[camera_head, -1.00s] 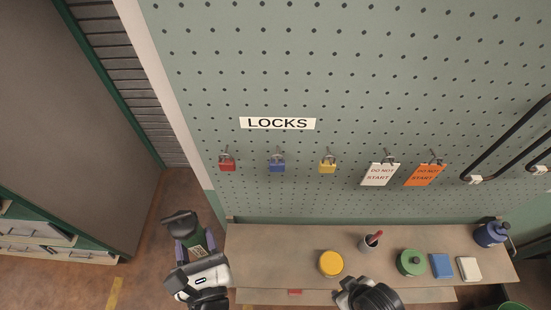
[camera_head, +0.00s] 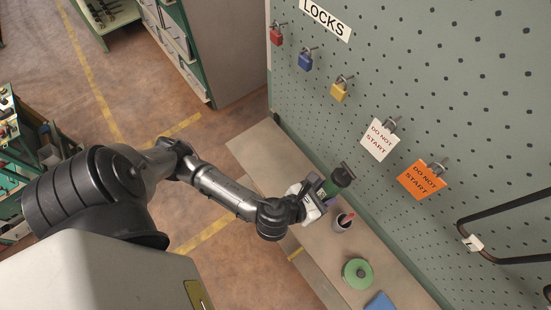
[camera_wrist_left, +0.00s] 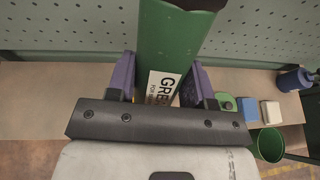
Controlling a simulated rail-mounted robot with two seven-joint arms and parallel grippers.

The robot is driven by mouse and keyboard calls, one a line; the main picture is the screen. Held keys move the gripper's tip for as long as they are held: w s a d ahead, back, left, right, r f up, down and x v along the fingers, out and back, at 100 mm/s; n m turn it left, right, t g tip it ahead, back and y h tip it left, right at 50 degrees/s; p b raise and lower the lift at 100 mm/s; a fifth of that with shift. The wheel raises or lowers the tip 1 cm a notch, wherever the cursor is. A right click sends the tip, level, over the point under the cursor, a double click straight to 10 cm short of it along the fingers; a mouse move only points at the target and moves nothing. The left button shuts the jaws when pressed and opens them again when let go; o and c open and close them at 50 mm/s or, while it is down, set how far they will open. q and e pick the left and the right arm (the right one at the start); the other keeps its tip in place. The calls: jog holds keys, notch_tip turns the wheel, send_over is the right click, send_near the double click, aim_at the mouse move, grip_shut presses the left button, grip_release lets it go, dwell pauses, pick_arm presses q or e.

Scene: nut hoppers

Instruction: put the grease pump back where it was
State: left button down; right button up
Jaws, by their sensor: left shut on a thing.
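The grease pump is a green cylinder with a white label starting "GRE", and it fills the top middle of the left wrist view (camera_wrist_left: 172,42). My left gripper (camera_wrist_left: 160,82) is shut on it, one purple finger on each side. In the head view, my left gripper (camera_head: 322,196) holds the pump over the wooden shelf, in front of the pegboard. The pump's dark end (camera_head: 343,175) points towards the board; most of its body is hidden there by the gripper. I cannot tell whether the pump touches the shelf. My right gripper is out of view.
On the shelf (camera_head: 262,150) stand a cup with a red-handled tool (camera_head: 343,221), a green round tin (camera_head: 357,273) and a blue block (camera_head: 380,302). Padlocks and tags hang on the pegboard. A blue can (camera_wrist_left: 296,80) and green bin (camera_wrist_left: 267,145) show in the wrist view.

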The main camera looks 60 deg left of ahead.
pick_arm(q)
jog(key=s+a+f+n+g+y+b, duration=0.2)
jog(key=a+f+n+g+y, duration=0.15)
jog(key=a+f, duration=0.45)
jog(key=s+a+f+n+g+h+b, duration=0.1)
jog(key=s+a+f+n+g+b, duration=0.2)
jog(key=a+n, duration=0.3)
jog(key=s+a+f+n+g+h+b, duration=0.1)
jog(key=s+a+f+n+g+b, duration=0.2)
jog(key=a, duration=0.6)
jog(key=s+a+f+n+g+h+b, duration=0.2)
jog(key=s+a+n+g+b, duration=0.15)
jog(key=a+n, duration=0.35)
send_over(268, 159)
jog(key=shift+g, duration=0.4)
notch_tip(268, 159, down, 6)
jog(key=shift+f, duration=1.7)
jog(key=shift+f+y, duration=0.25)
jog(key=shift+f, duration=0.15)
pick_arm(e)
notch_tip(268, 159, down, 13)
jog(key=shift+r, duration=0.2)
pick_arm(q)
jog(key=c, duration=0.5)
grip_release()
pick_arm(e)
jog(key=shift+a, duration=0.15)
